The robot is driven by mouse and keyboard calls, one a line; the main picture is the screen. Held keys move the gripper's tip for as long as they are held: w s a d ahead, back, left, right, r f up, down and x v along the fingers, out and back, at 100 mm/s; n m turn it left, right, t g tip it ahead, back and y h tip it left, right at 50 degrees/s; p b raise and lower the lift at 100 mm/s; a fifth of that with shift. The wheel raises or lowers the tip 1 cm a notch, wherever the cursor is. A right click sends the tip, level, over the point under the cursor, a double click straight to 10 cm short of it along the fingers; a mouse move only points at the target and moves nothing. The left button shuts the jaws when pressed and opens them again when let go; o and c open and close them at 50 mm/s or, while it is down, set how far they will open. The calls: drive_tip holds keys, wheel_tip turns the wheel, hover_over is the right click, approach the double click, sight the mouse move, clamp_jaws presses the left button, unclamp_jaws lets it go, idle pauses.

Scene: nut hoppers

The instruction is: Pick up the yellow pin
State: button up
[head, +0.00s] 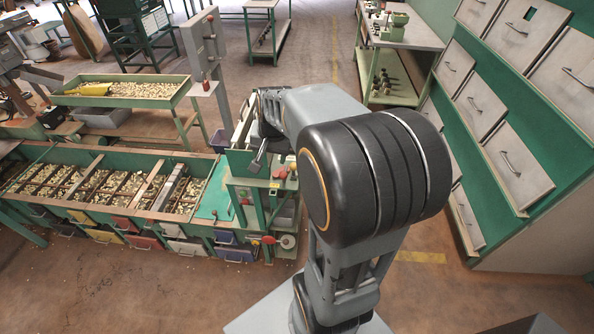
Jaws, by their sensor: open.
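Several small coloured pins or knobs, among them a red one (283,174), stand on the green work stand (240,163) at the near right end of the sorting bench. They are too small for me to tell surely which is the yellow pin. My arm reaches away over this stand. My gripper (262,152) is at the far end of the arm, just above and left of the coloured pins, and is partly hidden by my own wrist. It is open, and I see nothing held in it.
The green sorting bench (212,203) with nut-filled compartments and coloured drawers lies at left. Behind it is a tray of nuts (140,90) with a yellow scoop (90,89). A green drawer cabinet (545,115) fills the right. The brown floor between is mostly clear.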

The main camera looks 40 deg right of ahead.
sight(292, 169)
drive_tip(key=w+d+f+m, duration=0.4)
drive_tip(key=d+f+m, duration=0.25)
drive_tip(key=d, duration=0.55)
drive_tip(key=shift+m+g, duration=0.25)
drive_tip(key=shift+g, duration=0.05)
drive_tip(key=f, duration=0.2)
drive_tip(key=w+f+p, duration=0.1)
drive_tip(key=f, duration=0.5)
drive_tip(key=shift+w+d+p, duration=0.15)
drive_tip(key=shift+d+p, duration=0.05)
drive_tip(key=shift+p, duration=0.15)
drive_tip(key=shift+w+a+f+p, duration=0.1)
drive_tip(key=shift+w+f+p, duration=0.2)
drive_tip(key=shift+f, duration=0.7)
drive_tip(key=shift+w+d+f+p, duration=0.1)
drive_tip(key=shift+w+f+p, duration=0.2)
drive_tip(key=shift+f, duration=0.7)
drive_tip(key=shift+w+a+f+p, duration=0.1)
drive_tip(key=shift+w+f+p, duration=0.15)
drive_tip(key=shift+f, duration=0.75)
drive_tip(key=shift+c, duration=0.2)
drive_tip(key=c, duration=1)
wheel_tip(292, 169, up, 10)
drive_tip(key=shift+s+r+b, duration=0.1)
drive_tip(key=shift+b, duration=0.75)
